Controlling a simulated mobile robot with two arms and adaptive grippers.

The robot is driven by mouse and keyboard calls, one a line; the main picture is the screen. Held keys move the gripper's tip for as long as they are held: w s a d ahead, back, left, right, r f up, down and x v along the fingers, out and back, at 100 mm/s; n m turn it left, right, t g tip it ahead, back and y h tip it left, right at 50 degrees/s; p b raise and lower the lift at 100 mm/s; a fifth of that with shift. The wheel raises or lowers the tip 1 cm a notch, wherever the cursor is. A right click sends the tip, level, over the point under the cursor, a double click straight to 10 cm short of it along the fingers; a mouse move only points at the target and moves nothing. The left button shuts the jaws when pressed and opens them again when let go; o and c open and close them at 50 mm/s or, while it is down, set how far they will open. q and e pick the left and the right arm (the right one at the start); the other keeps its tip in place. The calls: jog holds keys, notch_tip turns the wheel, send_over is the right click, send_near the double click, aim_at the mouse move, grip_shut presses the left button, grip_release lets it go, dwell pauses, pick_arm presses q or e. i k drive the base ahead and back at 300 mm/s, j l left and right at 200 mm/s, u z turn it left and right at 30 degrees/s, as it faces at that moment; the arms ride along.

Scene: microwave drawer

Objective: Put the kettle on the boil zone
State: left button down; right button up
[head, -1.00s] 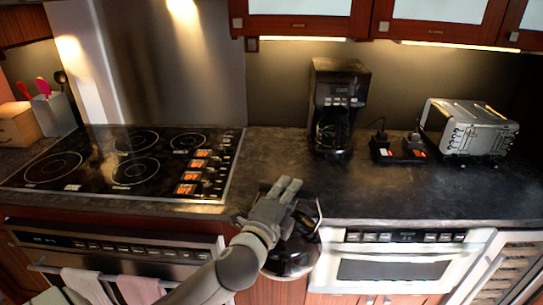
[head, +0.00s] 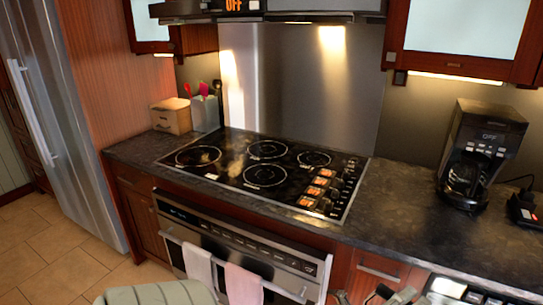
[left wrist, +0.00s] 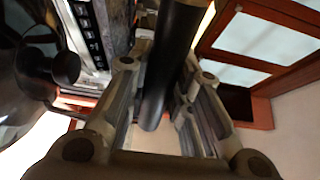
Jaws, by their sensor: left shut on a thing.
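The black cooktop (head: 265,170) is set in the dark counter, with several ringed cooking zones; I cannot tell which one is the boil zone. In the left wrist view, my left gripper (left wrist: 162,75) is shut around a dark bar, the kettle's handle (left wrist: 172,40). The kettle's dark shiny body (left wrist: 22,75) fills the left side of that view, with a round knob beside it. In the head view, only small parts at the bottom edge, right of centre, may be my gripper and the kettle; most is cut off. My right gripper is out of view.
A coffee maker (head: 478,155) stands on the counter right of the cooktop, with bare counter (head: 400,215) between. A utensil holder (head: 205,112) and wooden box (head: 171,115) stand at the back left. Towels (head: 242,284) hang from the oven handle below.

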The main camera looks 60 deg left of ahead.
aim_at(264, 148)
jog(key=k+j+u, duration=0.1)
jog(key=j, duration=0.5)
jog(key=k+j+u, duration=0.15)
jog(key=j, duration=0.5)
jog(key=k+j+u, duration=0.1)
jog(key=j, duration=0.55)
jog(key=k+j+u, duration=0.15)
jog(key=j, duration=0.5)
